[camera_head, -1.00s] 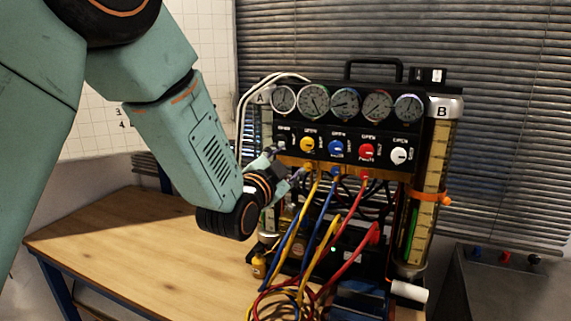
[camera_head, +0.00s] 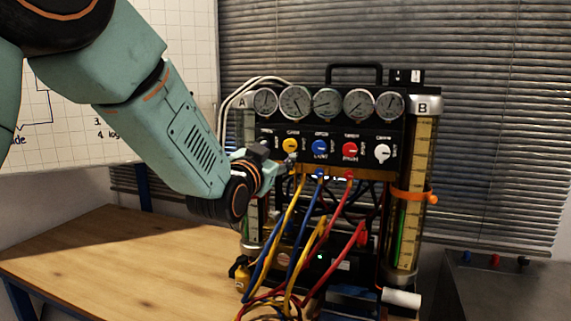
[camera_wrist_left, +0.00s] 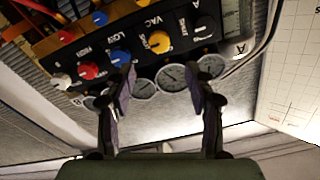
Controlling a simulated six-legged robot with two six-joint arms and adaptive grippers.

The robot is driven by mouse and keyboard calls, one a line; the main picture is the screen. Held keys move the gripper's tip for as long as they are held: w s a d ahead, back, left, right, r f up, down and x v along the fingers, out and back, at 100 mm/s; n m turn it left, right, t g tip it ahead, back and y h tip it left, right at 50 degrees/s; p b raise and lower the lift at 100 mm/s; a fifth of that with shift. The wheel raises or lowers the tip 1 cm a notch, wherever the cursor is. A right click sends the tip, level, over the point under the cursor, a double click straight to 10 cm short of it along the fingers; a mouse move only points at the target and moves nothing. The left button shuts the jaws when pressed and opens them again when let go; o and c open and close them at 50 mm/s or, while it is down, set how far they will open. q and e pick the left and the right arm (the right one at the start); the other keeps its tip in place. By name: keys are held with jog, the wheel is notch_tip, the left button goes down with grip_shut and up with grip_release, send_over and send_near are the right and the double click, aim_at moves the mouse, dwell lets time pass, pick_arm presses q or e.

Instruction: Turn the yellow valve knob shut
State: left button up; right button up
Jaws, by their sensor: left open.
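The yellow valve knob (camera_head: 290,146) is on the black gauge panel, left of the blue knob (camera_head: 320,148). It also shows in the left wrist view (camera_wrist_left: 159,41), beyond the fingertips and roughly between their lines. My left gripper (camera_head: 284,160) is in front of the panel, just below and left of the yellow knob in the head view. In the left wrist view its two fingers (camera_wrist_left: 162,80) stand apart with nothing between them. I cannot tell whether a fingertip touches the panel. My right gripper is not in view.
A red knob (camera_head: 350,150) and a white knob (camera_head: 382,152) are further right, with several gauges (camera_head: 327,103) above. Yellow, blue and red hoses (camera_head: 313,215) hang below. Tube B (camera_head: 412,200) stands at the right. The wooden table (camera_head: 110,255) is clear at left.

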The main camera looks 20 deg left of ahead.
aim_at(289, 147)
pick_arm(q)
jog(key=w+n, duration=0.1)
jog(key=w, duration=0.2)
jog(key=w+n+p, duration=0.1)
jog(key=w, duration=0.2)
jog(key=shift+w+d+f+n, duration=0.1)
jog(key=shift+w+f+n, duration=0.1)
jog(key=shift+n, duration=0.1)
jog(key=shift+w, duration=0.8)
